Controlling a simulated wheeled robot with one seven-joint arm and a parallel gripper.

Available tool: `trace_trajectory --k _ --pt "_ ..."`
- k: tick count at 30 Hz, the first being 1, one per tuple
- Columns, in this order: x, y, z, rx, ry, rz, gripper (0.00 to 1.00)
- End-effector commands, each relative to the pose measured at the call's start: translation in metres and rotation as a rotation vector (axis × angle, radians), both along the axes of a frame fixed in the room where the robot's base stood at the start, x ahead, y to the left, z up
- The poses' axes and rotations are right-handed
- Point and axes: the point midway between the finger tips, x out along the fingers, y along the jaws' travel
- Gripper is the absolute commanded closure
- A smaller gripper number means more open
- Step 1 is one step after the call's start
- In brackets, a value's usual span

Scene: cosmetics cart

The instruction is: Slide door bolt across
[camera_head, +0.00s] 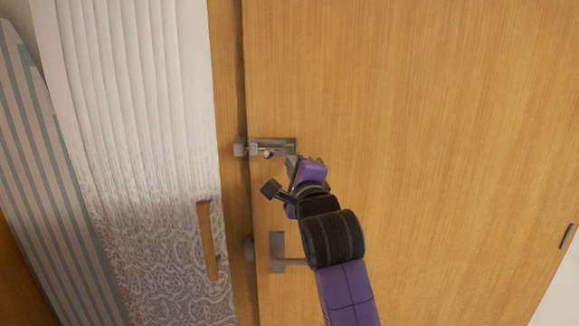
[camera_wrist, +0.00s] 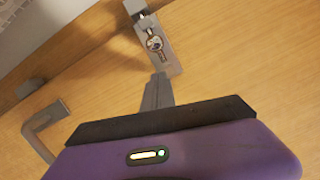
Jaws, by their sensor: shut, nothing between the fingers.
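The metal door bolt (camera_head: 272,146) is mounted on the wooden door (camera_head: 430,130), close to its left edge. Its small knob (camera_head: 267,154) sticks out below the plate. The keeper (camera_head: 240,147) sits on the door frame, left of the bolt. In the wrist view the bolt (camera_wrist: 158,48) runs up toward the keeper (camera_wrist: 135,6); whether the rod sits inside the keeper is unclear. My gripper (camera_head: 291,161) is shut and empty, its tips at the bolt plate's right end, right of the knob. The closed fingers (camera_wrist: 157,90) show in the wrist view; contact is unclear.
A lever door handle (camera_head: 282,257) is below the bolt, close to my arm. Left of the frame stand a white panel (camera_head: 140,120) with a wooden pull (camera_head: 207,238) and a striped board (camera_head: 50,190). The door to the right is clear.

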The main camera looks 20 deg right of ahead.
Motion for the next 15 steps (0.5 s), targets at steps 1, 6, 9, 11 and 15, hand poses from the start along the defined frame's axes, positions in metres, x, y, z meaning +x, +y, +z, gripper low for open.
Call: trace_trajectory --k 1,6,9,11,15 --pt "0.001 -0.009 -0.005 0.001 0.001 -0.005 1.0" --pt "-0.035 -0.004 -0.008 0.001 -0.002 0.0 1.0" --pt "-0.055 -0.003 -0.009 0.001 -0.002 0.0 1.0" --pt "-0.066 -0.003 -0.009 0.0 -0.001 -0.002 1.0" --pt "-0.086 -0.002 -0.01 0.0 -0.001 -0.002 1.0"
